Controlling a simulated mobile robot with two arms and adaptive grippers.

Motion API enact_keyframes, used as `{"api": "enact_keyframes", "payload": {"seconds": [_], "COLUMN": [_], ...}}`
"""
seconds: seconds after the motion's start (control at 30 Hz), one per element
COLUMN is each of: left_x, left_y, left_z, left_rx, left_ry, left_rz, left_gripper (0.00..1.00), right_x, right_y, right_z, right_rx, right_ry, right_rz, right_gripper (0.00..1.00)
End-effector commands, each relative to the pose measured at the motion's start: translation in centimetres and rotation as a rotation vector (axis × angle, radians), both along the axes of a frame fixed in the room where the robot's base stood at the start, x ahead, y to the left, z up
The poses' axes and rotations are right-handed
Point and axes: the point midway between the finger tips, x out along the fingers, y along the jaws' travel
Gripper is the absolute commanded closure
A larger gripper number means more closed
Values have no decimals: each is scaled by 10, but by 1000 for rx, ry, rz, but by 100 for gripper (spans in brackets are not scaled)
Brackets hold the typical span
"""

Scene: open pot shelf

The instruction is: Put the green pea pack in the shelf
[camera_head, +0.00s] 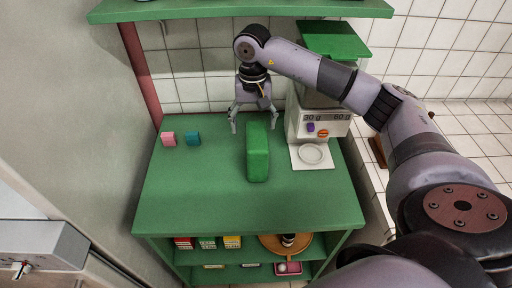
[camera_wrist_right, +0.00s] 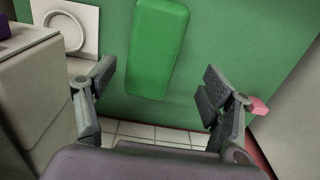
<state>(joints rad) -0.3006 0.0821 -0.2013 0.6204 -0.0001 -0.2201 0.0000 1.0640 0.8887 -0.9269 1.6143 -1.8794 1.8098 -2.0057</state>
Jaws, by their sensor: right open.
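The green pea pack (camera_head: 257,152) is a long green block on the green counter top (camera_head: 200,205), near its middle. In the right wrist view the green pea pack (camera_wrist_right: 158,45) shows beyond the fingers, which do not touch it there. My right gripper (camera_head: 253,124) is open and empty, at the far end of the pack, with its fingers spread to either side. Open shelf compartments (camera_head: 250,254) lie under the counter top, and a green shelf board (camera_head: 240,10) runs above. My left gripper is not in view.
A pink block (camera_head: 168,139) and a teal block (camera_head: 192,138) lie left of the pack. A dispenser (camera_head: 322,122) with a white dish (camera_head: 311,154) stands to its right. Red, green and yellow packs and a round brown item sit in the lower compartments. The counter's front is clear.

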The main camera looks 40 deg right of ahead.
Motion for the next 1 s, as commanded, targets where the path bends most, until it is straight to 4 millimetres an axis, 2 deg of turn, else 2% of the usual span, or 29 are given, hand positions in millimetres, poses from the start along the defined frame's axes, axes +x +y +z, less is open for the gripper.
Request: {"api": "enact_keyframes", "payload": {"seconds": [0.03,0.2,0.43,0.57,0.7,1.0], "left_x": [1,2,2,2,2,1], "left_y": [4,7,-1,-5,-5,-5], "left_z": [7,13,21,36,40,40], "left_rx": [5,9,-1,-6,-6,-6], "left_ry": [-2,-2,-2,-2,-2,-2], "left_rz": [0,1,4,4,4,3], "left_gripper": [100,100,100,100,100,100], "right_x": [-1,-1,-2,-5,-5,-4], "right_y": [-1,-1,-2,-4,-4,-4], "right_z": [-8,-32,-47,-65,-85,-92], "right_rx": [-1,-1,-1,0,0,-1], "right_ry": [6,3,3,6,4,-1], "right_rz": [-2,-1,-2,-1,-2,0], "right_gripper": [25,25,25,25,25,25]}}
